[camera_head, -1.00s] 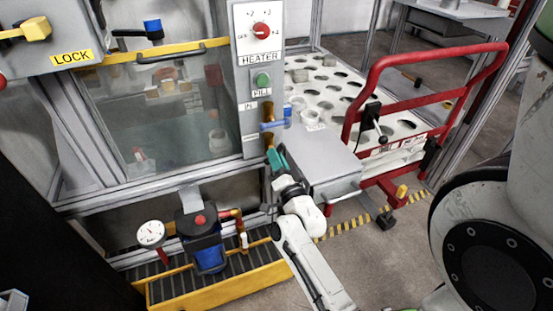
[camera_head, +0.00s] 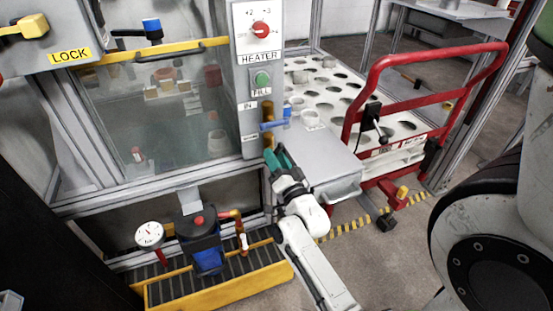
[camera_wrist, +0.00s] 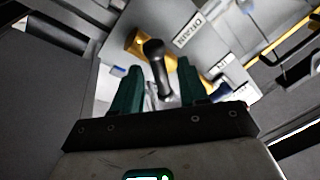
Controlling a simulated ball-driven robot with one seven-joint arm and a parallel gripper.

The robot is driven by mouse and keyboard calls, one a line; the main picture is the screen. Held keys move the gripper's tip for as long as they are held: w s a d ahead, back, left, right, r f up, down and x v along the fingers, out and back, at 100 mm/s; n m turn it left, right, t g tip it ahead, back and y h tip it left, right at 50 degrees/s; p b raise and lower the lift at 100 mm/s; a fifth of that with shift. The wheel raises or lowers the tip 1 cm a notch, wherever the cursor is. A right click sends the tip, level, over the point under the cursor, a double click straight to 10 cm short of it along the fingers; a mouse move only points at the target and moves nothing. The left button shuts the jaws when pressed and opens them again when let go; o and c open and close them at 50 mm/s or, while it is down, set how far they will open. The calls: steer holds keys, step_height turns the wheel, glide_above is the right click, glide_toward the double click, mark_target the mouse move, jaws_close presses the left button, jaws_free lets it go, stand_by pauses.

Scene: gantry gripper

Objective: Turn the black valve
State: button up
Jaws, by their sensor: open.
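The black valve handle (camera_wrist: 157,66) shows in the wrist view, fixed on a brass pipe (camera_wrist: 137,42) beside an upside-down label. My gripper (camera_wrist: 158,80) is open, with its two green fingers on either side of the handle's lower part. I cannot tell whether either finger touches it. In the head view my gripper (camera_head: 277,158) is at the grey panel's lower edge, below a blue-handled valve (camera_head: 273,125). The black valve is not clearly visible there, likely hidden by my gripper.
A grey box (camera_head: 318,165) stands just right of my gripper, with a red-railed cart (camera_head: 372,85) beyond. A yellow tray (camera_head: 220,287) with a pump (camera_head: 205,250) and gauge (camera_head: 149,235) lies below left. A glass cabinet window (camera_head: 165,110) is at left.

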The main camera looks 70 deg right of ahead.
steer(key=v, duration=1)
steer(key=shift+s+a+f+p, duration=0.2)
steer(key=shift+s+a+p, duration=0.1)
steer(key=shift+p, duration=0.1)
stand_by(1.8)
